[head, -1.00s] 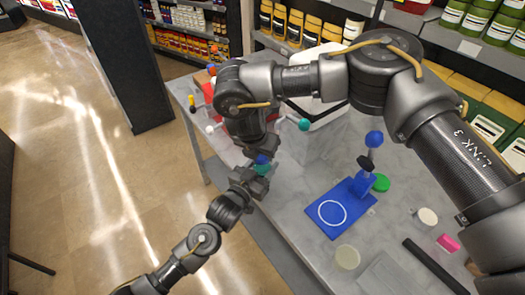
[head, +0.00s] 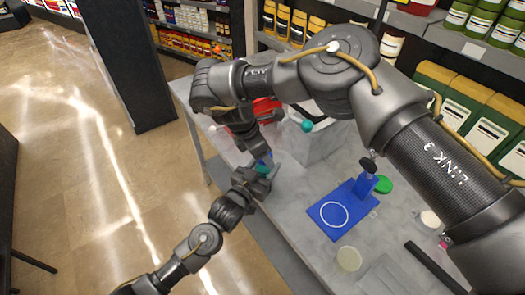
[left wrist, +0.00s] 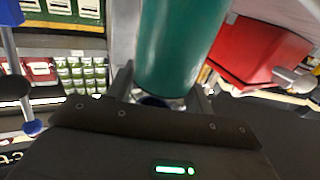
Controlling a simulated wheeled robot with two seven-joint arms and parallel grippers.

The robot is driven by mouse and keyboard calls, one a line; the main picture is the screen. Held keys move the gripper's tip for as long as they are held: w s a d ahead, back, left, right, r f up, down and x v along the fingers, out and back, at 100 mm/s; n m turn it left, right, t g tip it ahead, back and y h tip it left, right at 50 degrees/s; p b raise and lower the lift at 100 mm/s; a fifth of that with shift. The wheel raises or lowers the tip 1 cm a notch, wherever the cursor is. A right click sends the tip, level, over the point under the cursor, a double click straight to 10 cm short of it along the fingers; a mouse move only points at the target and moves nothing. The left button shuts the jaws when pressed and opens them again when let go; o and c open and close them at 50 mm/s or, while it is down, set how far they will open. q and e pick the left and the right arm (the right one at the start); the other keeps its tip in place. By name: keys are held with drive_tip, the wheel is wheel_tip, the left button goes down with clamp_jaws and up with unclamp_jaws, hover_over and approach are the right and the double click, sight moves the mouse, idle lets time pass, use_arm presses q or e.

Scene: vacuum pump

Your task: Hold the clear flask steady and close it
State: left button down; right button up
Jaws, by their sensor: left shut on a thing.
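My left gripper (head: 261,183) is shut on a teal, cylinder-like thing (head: 262,168), upright near the left edge of the table. In the left wrist view the teal body (left wrist: 180,45) fills the space above my left gripper (left wrist: 165,98), with a dark blue part low between the fingers. A blue part (head: 265,158) shows just above the teal one in the head view. My right gripper (head: 262,150) is right over it, pointing down; its fingers are too small and dark to tell if they grip. I cannot make out clear flask walls.
A blue plate (head: 325,222) with a white ring and a post stands on the grey table, beside a green disc (head: 384,184). Cream discs (head: 349,258) and a black bar (head: 435,268) lie nearer. A red container (head: 268,107) and teal ball (head: 307,126) are behind.

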drive_tip(key=shift+r, duration=2.25)
drive_tip(key=shift+c, duration=0.2)
